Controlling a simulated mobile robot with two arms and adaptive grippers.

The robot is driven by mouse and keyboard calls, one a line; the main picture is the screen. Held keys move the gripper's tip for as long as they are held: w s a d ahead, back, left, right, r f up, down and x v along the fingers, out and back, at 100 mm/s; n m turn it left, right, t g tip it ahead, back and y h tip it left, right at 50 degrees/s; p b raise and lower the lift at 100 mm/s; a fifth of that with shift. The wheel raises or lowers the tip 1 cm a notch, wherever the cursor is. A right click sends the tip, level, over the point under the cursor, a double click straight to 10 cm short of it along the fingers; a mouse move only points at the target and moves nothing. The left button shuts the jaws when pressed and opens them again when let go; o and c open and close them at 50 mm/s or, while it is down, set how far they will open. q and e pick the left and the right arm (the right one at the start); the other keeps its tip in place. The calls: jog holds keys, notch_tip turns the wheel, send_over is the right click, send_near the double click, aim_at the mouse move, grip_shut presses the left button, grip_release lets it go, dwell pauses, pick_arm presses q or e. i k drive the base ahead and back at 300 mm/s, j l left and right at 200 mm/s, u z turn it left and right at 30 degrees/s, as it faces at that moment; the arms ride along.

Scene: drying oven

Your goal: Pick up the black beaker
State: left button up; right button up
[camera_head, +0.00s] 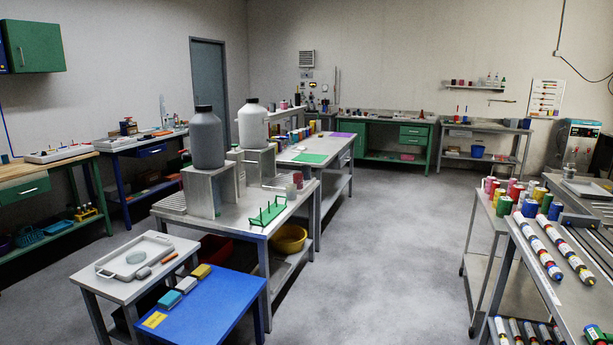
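I cannot make out a black beaker for certain in the head view. A large dark grey bottle with a black cap (207,137) stands upright on a metal stand on the central table (243,230). Small cups (294,185) stand near that table's right edge, too small to tell apart. Neither of my grippers is in view.
A white bottle (252,124) stands beside the dark one. A green rack (267,211) is near the table's front edge. A blue table (205,310) and a small tray table (133,262) are in front. Coloured cans (505,205) crowd the right bench. Grey floor (390,250) between is clear.

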aim_at(305, 170)
jog(key=i+z, duration=0.3)
jog(key=i, duration=3.15)
